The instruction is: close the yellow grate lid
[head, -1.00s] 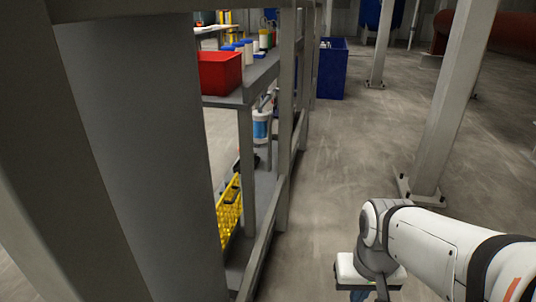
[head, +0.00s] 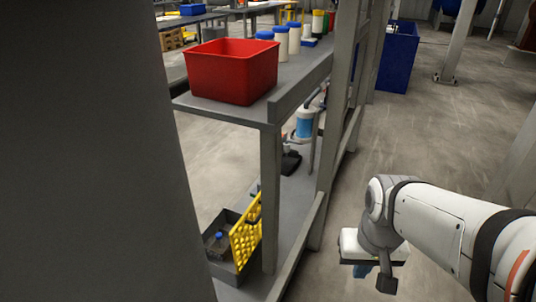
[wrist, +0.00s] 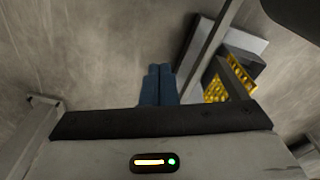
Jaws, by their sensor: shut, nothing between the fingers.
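The yellow grate lid (head: 246,230) stands raised, roughly upright, at the right side of a dark bin (head: 224,244) on the lower shelf. A blue-capped item (head: 218,236) shows inside the bin. A shelf post hides part of the lid's right side. In the wrist view the yellow grate lid (wrist: 217,88) is at the right, partly behind a frame bar. My gripper (wrist: 157,70) points down with its blue fingers together and empty, over the floor outside the shelf. In the head view my gripper (head: 361,271) is right of the shelf, apart from the lid.
A red bin (head: 232,72) and several bottles stand on the upper shelf (head: 300,78). A shelf post (head: 271,195) and long side rail (head: 300,245) lie between my arm and the lid. A large grey column fills the left. Floor is open around a blue bin (head: 398,56).

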